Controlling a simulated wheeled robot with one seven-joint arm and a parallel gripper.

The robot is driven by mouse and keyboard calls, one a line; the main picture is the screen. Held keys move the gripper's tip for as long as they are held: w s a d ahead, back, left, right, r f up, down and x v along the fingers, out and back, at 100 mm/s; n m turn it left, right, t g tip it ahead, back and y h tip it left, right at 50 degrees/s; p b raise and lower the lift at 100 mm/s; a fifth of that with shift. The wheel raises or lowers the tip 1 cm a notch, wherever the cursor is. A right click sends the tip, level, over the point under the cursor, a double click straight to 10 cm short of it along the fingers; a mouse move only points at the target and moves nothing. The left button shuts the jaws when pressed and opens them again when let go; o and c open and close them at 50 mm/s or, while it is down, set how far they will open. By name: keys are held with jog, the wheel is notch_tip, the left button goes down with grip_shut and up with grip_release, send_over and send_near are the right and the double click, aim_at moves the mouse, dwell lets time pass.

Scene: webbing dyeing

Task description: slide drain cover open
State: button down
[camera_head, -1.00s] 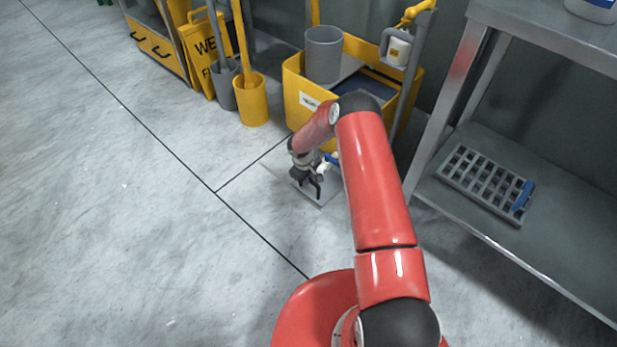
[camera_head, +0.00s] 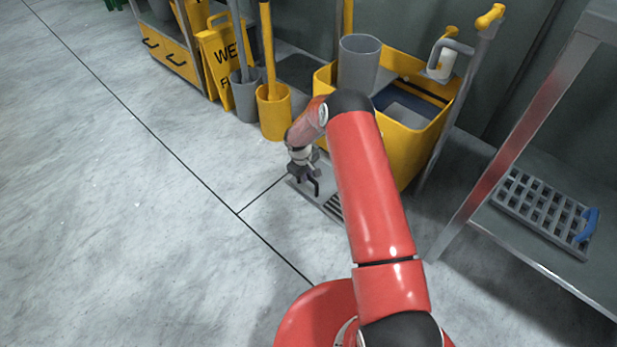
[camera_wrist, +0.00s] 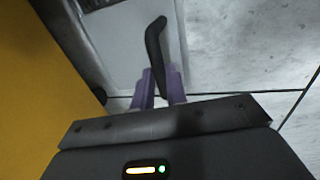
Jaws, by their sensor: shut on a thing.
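The drain cover (camera_head: 297,189) is a flat grey plate on the floor, partly behind my arm in the head view. Dark drain slots (camera_head: 333,206) show just right of it. My gripper (camera_head: 311,184) is low over the plate. In the wrist view, the purple fingertips of my gripper (camera_wrist: 161,88) are closed on a dark curved handle (camera_wrist: 155,42). The handle stands up from the pale cover plate (camera_wrist: 117,48). The far part of the drain is hidden by my arm.
A yellow mop bucket (camera_head: 425,150) stands close behind the drain. Yellow (camera_head: 273,118) and grey (camera_head: 243,100) holders stand to its left. A steel shelf (camera_head: 490,222) with a grey grate (camera_head: 540,215) is at right. The left floor is clear.

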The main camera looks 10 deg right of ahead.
dwell(0.3)
jog(key=c, duration=1.4)
grip_release()
notch_tip(320, 180, up, 8)
jog(key=a+p, duration=0.1)
jog(key=shift+s+a+f, duration=0.15)
jog(key=shift+s, duration=0.25)
jog(key=s+d+r+m+t+p, duration=0.15)
jog(key=s+r, duration=0.25)
jog(key=r, duration=0.7)
jog(key=s+d+r+m+p, duration=0.1)
jog(key=s+r+p, duration=0.15)
jog(key=r, duration=0.85)
jog(key=s+d+r+m+t+p, duration=0.1)
jog(key=s+r, duration=0.3)
jog(key=r, duration=0.8)
jog(key=s+r+m+p, duration=0.1)
jog(key=s+r, duration=0.4)
jog(key=s, duration=0.4)
jog(key=s+r+m+t+y+p, duration=0.1)
jog(key=s+r+p, duration=0.1)
jog(key=s+r, duration=0.3)
jog(key=s+r+m+t+p, duration=0.1)
jog(key=s+r, duration=0.4)
jog(key=s, duration=0.8)
jog(key=shift+s+a+m+y+p, duration=0.2)
jog(key=shift+s+m+y+p, duration=0.2)
jog(key=shift+p, duration=0.35)
